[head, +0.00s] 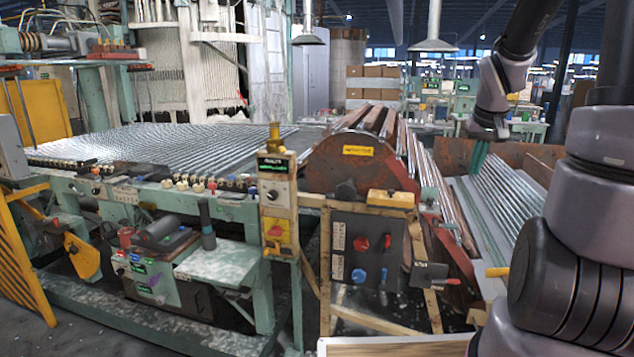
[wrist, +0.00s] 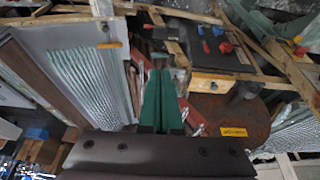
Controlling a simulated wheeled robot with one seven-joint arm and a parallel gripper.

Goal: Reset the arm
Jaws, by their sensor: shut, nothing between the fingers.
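My gripper (head: 477,160) hangs from my arm on the right side of the head view, raised above the trough of glass tubes (head: 497,197). Its two green fingers point down. In the wrist view my gripper (wrist: 159,85) shows its green fingers side by side and shut, with nothing between them. The glass tubes also show in the wrist view (wrist: 88,75), to the left of the fingers. My arm's larger links fill the right edge of the head view.
A green machine bed (head: 150,148) carries rows of glass tubing at left. A rusty round housing (head: 345,170) with a yellow label stands in the middle. A dark control panel (head: 367,249) with red and blue knobs is below it. Hanging lamps (head: 433,45) are behind.

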